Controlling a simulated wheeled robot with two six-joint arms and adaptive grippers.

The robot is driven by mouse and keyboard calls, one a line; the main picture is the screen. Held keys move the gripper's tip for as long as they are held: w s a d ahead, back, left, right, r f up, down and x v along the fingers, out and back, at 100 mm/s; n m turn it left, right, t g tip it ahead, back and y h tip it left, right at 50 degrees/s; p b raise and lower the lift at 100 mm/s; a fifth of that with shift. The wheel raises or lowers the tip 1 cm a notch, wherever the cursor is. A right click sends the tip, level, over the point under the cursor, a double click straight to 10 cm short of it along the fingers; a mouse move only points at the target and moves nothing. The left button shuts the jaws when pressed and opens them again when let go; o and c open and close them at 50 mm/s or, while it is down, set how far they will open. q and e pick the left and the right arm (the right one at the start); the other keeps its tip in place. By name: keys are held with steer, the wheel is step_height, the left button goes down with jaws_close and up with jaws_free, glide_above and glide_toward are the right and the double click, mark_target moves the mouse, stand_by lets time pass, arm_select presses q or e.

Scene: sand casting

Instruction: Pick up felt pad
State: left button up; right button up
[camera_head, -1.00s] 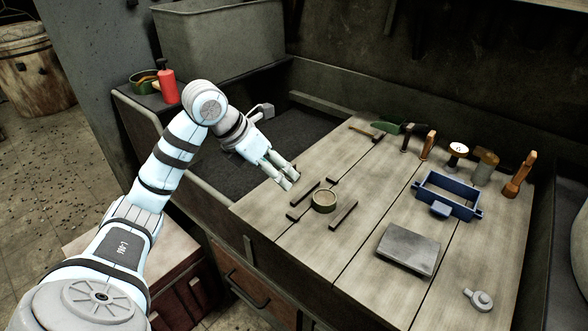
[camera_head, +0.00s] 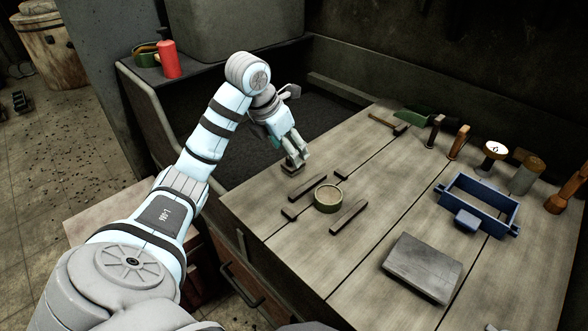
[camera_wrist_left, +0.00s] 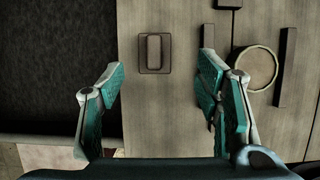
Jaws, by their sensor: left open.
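The felt pad (camera_wrist_left: 153,53) appears to be the small dark brown rounded block with a raised bar on top. It lies flat on the wooden bench near its left edge. In the left wrist view it is ahead of and between the fingers of my left gripper (camera_wrist_left: 161,78), with space on both sides. In the head view my left gripper (camera_head: 294,157) points down just above the pad (camera_head: 291,168), hiding part of it. The gripper is open and empty. My right gripper is not in view.
A round tin (camera_head: 328,197) and dark bars (camera_head: 348,217) lie close to the right of the pad. A blue frame (camera_head: 478,203), a grey slab (camera_head: 422,267) and several hand tools are farther right. A dark sand bin (camera_head: 215,118) borders the bench's left side.

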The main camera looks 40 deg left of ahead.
arm_select(q)
steer(key=x, duration=0.4)
steer(key=b+x, duration=0.1)
steer(key=x, duration=0.1)
steer(key=shift+w+a, duration=0.25)
steer(key=shift+a, duration=0.1)
steer(key=c, duration=1.2)
